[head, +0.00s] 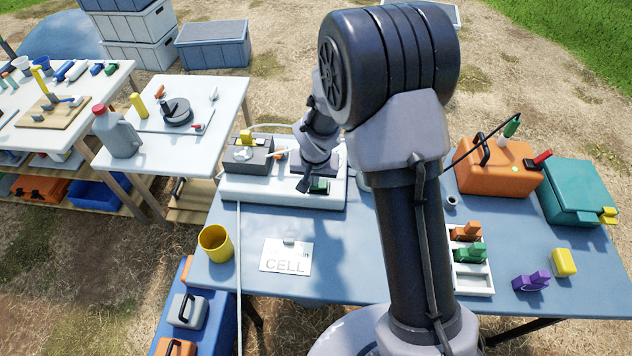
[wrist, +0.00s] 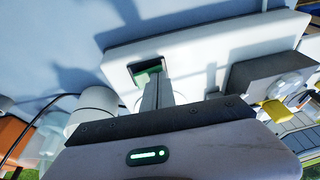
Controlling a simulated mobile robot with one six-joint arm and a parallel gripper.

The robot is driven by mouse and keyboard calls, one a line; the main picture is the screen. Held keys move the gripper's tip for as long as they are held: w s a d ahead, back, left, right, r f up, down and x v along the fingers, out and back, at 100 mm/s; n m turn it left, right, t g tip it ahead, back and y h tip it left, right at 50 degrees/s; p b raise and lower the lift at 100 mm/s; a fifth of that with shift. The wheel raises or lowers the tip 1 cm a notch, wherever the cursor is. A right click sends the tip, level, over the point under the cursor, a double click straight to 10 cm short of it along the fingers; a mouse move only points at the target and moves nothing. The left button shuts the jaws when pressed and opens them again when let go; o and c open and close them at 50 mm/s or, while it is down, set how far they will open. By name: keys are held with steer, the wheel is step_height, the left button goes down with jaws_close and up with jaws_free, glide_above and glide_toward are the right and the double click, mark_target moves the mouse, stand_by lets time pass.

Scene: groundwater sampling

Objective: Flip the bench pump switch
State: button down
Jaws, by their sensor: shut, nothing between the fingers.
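The bench pump's white base (head: 240,190) lies on the blue table, with a dark grey pump box (head: 240,160) on its left part; the box also shows in the wrist view (wrist: 262,80). A green rocker switch (head: 320,186) in a dark housing sits near the base's front right. In the wrist view, the switch (wrist: 148,77) is partly hidden behind my fingers. My gripper (head: 303,186) is shut and empty, pointing down at the switch; its fingers (wrist: 157,92) show close against the housing. I cannot tell whether they touch the switch.
A yellow cup (head: 215,243) and a white CELL card (head: 286,256) lie in front of the base. An orange case (head: 497,168), a teal case (head: 580,191) and a white tray (head: 472,282) stand to the right. A hose hangs at the base's left.

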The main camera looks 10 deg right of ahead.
mark_target(321, 186)
steer(key=shift+s, duration=0.15)
steer(key=shift+d, duration=0.1)
steer(key=shift+p, duration=0.3)
steer(key=shift+s+d, duration=0.15)
steer(key=shift+d, duration=0.6)
steer(key=r+p, duration=0.4)
steer(key=r, duration=0.1)
steer(key=shift+s+d+r, duration=0.15)
steer(key=shift+d+r, duration=0.05)
steer(key=shift+r, duration=0.1)
steer(key=a+p+v, duration=0.1)
steer(key=p+v, duration=0.1)
steer(key=v, duration=0.6)
steer(key=shift+r, duration=0.25)
steer(key=shift+s, duration=0.1)
